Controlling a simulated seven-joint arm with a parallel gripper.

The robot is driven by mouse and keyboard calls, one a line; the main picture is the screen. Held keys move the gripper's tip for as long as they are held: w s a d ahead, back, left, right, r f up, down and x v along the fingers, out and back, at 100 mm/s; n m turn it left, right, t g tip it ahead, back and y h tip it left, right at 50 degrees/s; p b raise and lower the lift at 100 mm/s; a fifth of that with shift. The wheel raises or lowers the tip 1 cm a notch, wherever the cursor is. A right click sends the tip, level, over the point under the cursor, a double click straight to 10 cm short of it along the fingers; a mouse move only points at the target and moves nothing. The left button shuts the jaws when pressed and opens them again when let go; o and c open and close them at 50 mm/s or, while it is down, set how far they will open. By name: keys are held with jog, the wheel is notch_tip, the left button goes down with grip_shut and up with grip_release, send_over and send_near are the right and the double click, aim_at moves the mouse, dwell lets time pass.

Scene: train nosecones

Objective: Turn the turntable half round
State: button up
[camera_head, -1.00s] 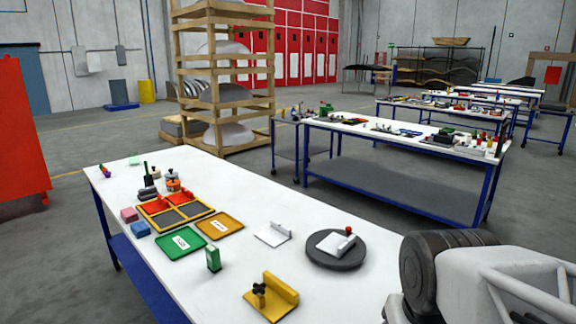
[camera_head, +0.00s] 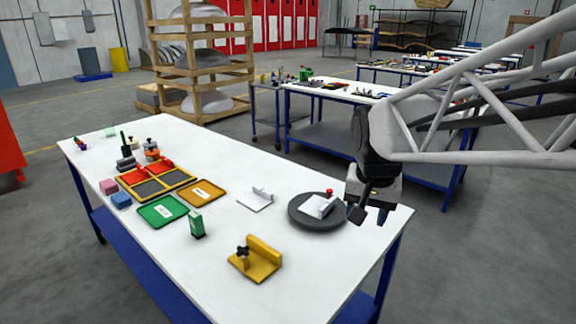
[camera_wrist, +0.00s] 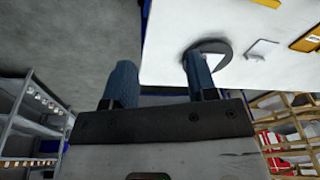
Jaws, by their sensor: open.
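The turntable (camera_head: 304,219) is a dark grey disc lying flat near the right end of the white table. A white angled piece (camera_head: 319,206) sits on it, and a red knob (camera_head: 329,192) stands at its far rim. My gripper (camera_head: 364,207) is just right of the turntable in the head view, above the table's right edge, and looks apart from the disc. In the wrist view my gripper (camera_wrist: 160,82) shows two blue-grey fingers spread wide with nothing between them. The turntable (camera_wrist: 222,50) is partly hidden behind the right finger there.
On the table (camera_head: 330,265) are a yellow fixture (camera_head: 255,260), a white bracket (camera_head: 257,198), a green bottle-like block (camera_head: 196,226), a green tray (camera_head: 162,211) and an orange tray (camera_head: 201,193). The table's front right is clear. Another workbench (camera_head: 335,97) stands behind.

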jog(key=w+m, duration=0.3)
jog(key=w, duration=1)
jog(key=m+g, duration=0.2)
jog(key=m, duration=0.7)
send_near(330, 190)
jog(key=shift+s+f, duration=0.3)
jog(key=shift+s, duration=0.15)
jog(key=shift+w+f+m, duration=0.3)
jog(key=shift+w+f, duration=0.1)
jog(key=shift+w, duration=0.05)
jog(key=shift+f, duration=3.9)
grip_shut()
